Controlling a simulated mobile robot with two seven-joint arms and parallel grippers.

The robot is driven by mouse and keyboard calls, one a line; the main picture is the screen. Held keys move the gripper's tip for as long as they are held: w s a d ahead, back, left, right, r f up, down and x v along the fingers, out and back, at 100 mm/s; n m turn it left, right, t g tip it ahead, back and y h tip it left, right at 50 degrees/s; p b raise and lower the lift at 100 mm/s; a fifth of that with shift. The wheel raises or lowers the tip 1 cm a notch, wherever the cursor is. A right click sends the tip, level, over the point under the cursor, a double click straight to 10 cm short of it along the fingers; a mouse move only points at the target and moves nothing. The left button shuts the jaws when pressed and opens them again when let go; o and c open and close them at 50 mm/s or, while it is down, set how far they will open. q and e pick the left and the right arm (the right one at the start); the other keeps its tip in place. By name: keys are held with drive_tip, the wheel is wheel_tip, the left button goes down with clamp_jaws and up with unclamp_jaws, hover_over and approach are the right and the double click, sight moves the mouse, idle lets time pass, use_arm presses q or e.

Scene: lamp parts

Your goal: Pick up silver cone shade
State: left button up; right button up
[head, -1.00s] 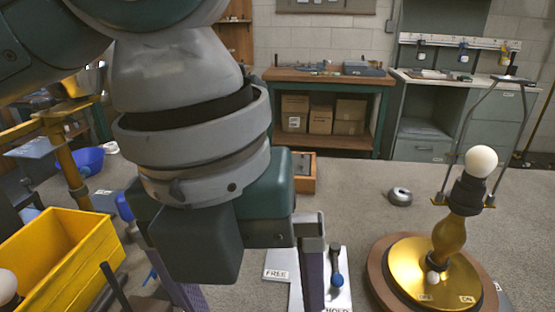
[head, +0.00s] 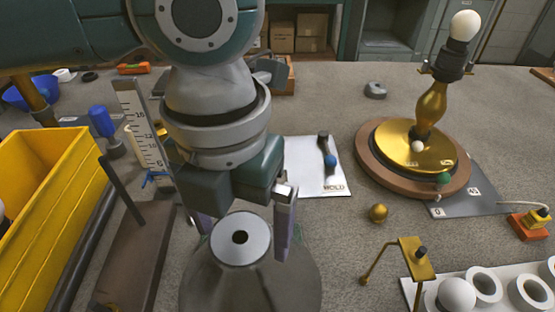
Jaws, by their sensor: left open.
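The silver cone shade (head: 250,280) stands upright at the bottom centre of the head view, with a pale flat top with a dark hole in it. Its lower edge is cut off by the frame. My left gripper (head: 243,240) is open over it, with one finger on each side of the top. I cannot tell whether the fingers touch the shade. My right gripper is not in view.
A lamp on a round wooden base (head: 385,172) stands at the right. A brass bracket (head: 415,258) and a white holder with rings (head: 485,285) are at the lower right.

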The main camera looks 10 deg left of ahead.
use_arm(q)
drive_tip(key=shift+f, duration=0.5)
drive_tip(key=shift+c, duration=0.2)
drive_tip(key=shift+a, duration=0.1)
drive_tip(key=c, duration=1.4)
